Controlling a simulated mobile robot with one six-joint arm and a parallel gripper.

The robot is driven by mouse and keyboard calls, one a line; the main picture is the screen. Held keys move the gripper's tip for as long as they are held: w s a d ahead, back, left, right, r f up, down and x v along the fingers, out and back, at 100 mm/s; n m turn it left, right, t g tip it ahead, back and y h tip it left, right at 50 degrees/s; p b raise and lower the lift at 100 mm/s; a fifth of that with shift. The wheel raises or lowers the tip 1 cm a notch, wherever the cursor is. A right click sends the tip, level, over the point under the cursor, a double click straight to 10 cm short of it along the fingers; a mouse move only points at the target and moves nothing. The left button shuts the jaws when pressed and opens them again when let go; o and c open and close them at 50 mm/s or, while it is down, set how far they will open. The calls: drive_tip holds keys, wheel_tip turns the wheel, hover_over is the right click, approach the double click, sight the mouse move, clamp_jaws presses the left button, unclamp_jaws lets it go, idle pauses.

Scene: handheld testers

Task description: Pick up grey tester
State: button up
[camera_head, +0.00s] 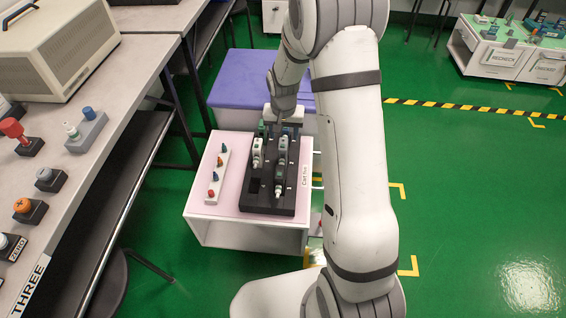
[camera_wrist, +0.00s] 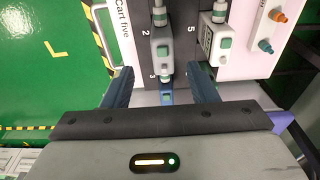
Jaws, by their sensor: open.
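A grey tester (camera_wrist: 163,42) with a pale green patch lies in the black rack beside the number 2, in the upper middle of the wrist view. In the head view a grey tester (camera_head: 282,150) lies in the rack's right column. My gripper (camera_wrist: 162,88) is open, its dark fingers wide apart at the rack's far end. The fingers appear clear of the grey tester.
The black rack (camera_head: 268,206) stands on a pink-topped cart (camera_head: 225,205). A white tester (camera_wrist: 215,38) lies in the neighbouring column by the number 5. A white strip with coloured knobs (camera_head: 218,176) lies left of the rack. A bench (camera_head: 125,85) stands left; green floor is free at right.

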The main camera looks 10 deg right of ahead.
sight(283, 144)
drive_tip(key=f+b, duration=0.1)
drive_tip(key=f, duration=0.2)
drive_tip(key=w+f+b, duration=0.1)
drive_tip(key=f+b, duration=0.1)
drive_tip(key=f, duration=0.2)
drive_tip(key=shift+w+f, duration=0.2)
drive_tip(key=shift+f, duration=0.05)
drive_tip(key=shift+r, duration=0.1)
clamp_jaws()
